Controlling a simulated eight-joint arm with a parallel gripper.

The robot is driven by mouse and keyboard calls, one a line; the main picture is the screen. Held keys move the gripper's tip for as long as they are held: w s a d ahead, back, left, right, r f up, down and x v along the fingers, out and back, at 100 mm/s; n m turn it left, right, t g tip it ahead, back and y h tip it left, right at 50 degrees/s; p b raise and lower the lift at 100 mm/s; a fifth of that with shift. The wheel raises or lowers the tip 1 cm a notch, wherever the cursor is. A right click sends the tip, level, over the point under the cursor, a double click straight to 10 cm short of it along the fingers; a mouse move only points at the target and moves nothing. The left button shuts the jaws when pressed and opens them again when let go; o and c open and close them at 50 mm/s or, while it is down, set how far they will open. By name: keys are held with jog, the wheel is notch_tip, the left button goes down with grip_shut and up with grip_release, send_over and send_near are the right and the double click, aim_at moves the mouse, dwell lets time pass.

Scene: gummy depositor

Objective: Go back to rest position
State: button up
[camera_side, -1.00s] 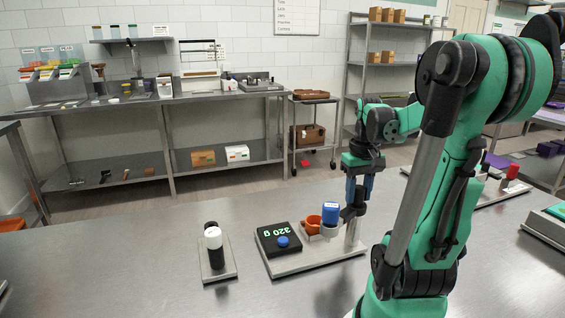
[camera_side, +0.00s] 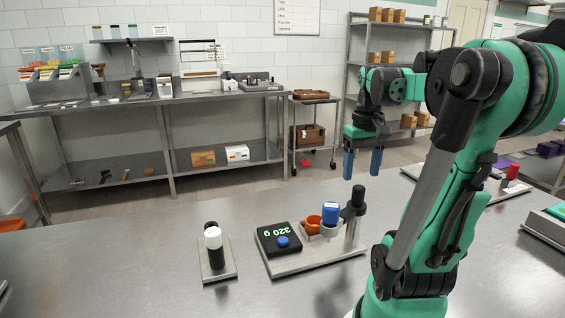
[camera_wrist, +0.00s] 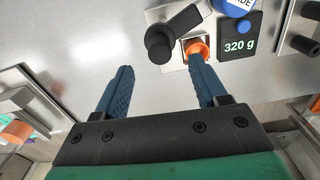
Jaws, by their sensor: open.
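My gripper (camera_side: 362,163) hangs in the air above and behind the depositor stand, fingers pointing down. Its two blue fingers are apart with nothing between them; they also show in the wrist view (camera_wrist: 163,90). The depositor stand (camera_side: 318,262) sits on the steel table. It carries a black scale display (camera_side: 280,240) reading 320 g, an orange cup (camera_side: 312,224), a blue-topped container (camera_side: 331,211) and a post with a black knob (camera_side: 358,197). In the wrist view, a fingertip partly covers the orange cup (camera_wrist: 197,46).
A small plate with a black-and-white cylinder (camera_side: 214,246) stands left of the depositor. Another station with a red part (camera_side: 513,172) lies at the right. The table front (camera_side: 150,285) is clear. Shelves and a counter (camera_side: 150,104) line the back wall.

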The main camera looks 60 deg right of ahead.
dwell(0.3)
jog(key=w+a+f+n+t, duration=0.2)
jog(key=w+a, duration=0.5)
jog(key=a, duration=0.4)
jog(key=w+a+f+n+t, duration=0.2)
jog(key=w+a+n+t, duration=0.3)
jog(key=a, duration=0.7)
jog(key=w+n, duration=0.2)
jog(key=w, duration=0.1)
jog(key=shift+w+n, duration=0.2)
jog(key=shift+n, duration=0.1)
